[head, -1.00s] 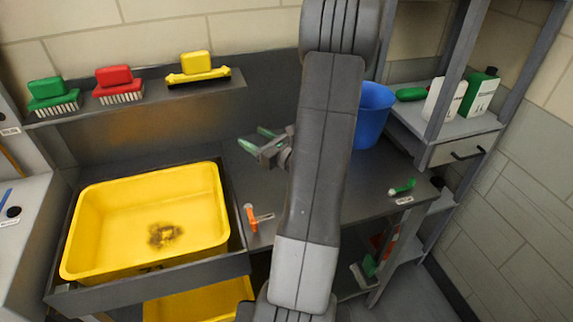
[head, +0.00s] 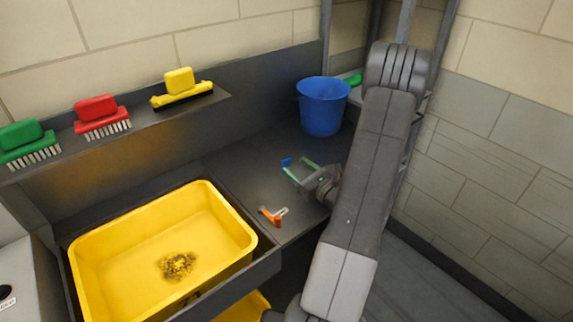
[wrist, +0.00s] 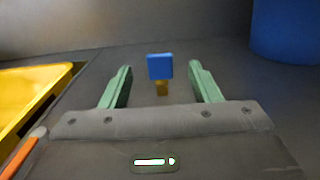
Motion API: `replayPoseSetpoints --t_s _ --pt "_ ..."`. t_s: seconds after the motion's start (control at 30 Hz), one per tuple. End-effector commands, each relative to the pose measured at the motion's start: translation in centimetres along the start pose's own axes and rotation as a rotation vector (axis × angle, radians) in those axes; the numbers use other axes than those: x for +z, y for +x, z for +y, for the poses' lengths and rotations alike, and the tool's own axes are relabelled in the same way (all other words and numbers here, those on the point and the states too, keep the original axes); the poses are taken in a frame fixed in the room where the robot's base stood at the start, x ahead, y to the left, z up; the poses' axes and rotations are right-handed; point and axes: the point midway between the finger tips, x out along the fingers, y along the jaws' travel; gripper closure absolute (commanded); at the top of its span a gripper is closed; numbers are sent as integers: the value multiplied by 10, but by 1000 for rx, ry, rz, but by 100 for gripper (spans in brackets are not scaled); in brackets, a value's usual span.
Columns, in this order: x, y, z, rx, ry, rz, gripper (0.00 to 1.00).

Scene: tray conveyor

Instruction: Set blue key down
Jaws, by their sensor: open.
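The blue key (wrist: 160,67) has a square blue head and a short yellowish lower part. In the wrist view it stands upright on the dark bench, between and slightly beyond my gripper's fingertips. My gripper (wrist: 160,80) has green fingers that are spread wide, with a gap on both sides of the key. In the head view the blue key (head: 286,162) shows at the tips of my gripper (head: 298,170), low over the bench top. Whether its lower end touches the bench is hard to tell.
An orange key-like item (head: 271,216) with a pale tag lies at the bench's front edge. A yellow tub (head: 90,240) sits in the sink at left. A blue bucket (head: 322,108) stands behind my gripper. Several brushes line the shelf above. The bench around the key is clear.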

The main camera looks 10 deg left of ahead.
Motion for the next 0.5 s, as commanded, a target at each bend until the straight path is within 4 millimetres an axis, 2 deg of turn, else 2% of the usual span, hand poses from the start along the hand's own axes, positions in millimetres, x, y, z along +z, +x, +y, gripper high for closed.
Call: replayPoseSetpoints --t_s 0.1,0.37,0.5 --pt "-12 0 0 -1 2 1 44" --pt "-9 19 0 2 -1 0 44" --pt "-8 42 1 4 -1 1 44"
